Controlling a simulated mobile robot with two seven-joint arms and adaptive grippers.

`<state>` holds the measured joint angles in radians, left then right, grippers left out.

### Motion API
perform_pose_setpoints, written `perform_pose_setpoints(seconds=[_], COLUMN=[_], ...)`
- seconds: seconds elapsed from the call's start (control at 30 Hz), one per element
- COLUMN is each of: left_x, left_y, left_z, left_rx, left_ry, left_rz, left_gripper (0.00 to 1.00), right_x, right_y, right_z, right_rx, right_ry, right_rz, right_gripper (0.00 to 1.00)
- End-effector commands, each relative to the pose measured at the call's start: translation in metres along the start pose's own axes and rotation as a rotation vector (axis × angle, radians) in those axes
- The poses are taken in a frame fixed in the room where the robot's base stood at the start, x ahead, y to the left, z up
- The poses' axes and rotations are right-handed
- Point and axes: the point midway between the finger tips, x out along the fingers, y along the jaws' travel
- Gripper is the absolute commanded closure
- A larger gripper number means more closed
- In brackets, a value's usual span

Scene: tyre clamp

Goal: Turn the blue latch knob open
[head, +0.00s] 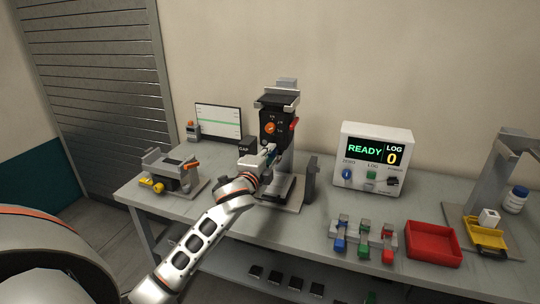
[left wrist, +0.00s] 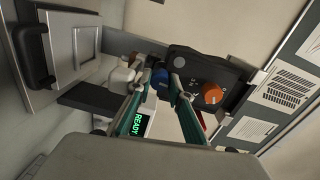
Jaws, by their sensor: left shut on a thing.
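The blue latch knob (left wrist: 160,78) is on the black-headed clamp stand, seen between my fingertips in the left wrist view. My left gripper (left wrist: 158,80) is shut on it, one finger on each side. In the head view my left gripper (head: 268,153) is at the front of the stand (head: 284,101), below its orange dial, and mostly hides the knob. The orange dial (left wrist: 212,95) also shows to the right of the fingers in the left wrist view. My right gripper is in neither view.
A white READY display box (head: 374,157) with a blue ZERO knob stands to the right. Small coloured clamps (head: 365,241) and a red tray (head: 433,245) lie near the front edge. A monitor (head: 218,122) and a grey fixture (head: 172,172) stand on the left.

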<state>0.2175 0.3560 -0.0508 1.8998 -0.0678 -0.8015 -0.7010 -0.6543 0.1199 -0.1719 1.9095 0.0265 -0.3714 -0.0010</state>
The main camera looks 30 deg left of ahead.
Motion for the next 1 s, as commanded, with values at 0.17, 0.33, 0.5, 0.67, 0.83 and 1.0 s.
perform_pose_setpoints(seconds=[0.17,0.33,0.5,0.67,0.83,1.0], left_x=[-0.0001,-0.0001,-0.0001,-0.0001,-0.0001,-0.0001], left_y=[0.0,0.0,0.0,0.0,-0.0001,0.0008], left_z=[0.0,0.0001,0.0,0.0,0.0,0.0], left_rx=[-0.058,-0.084,-0.089,-0.088,-0.087,-0.087], left_ry=[0.004,0.005,0.005,0.005,0.005,0.005], left_rz=[0.0,0.001,0.001,0.001,0.0,0.002], left_gripper=[1.0,1.0,1.0,1.0,0.63,0.63], right_x=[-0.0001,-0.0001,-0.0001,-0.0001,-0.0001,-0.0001], right_y=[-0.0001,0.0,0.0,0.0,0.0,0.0], right_z=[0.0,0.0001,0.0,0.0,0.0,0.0], right_rx=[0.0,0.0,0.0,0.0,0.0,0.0], right_ry=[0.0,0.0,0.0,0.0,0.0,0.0], right_rz=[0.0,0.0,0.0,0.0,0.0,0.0], right_gripper=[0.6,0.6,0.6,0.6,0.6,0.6])
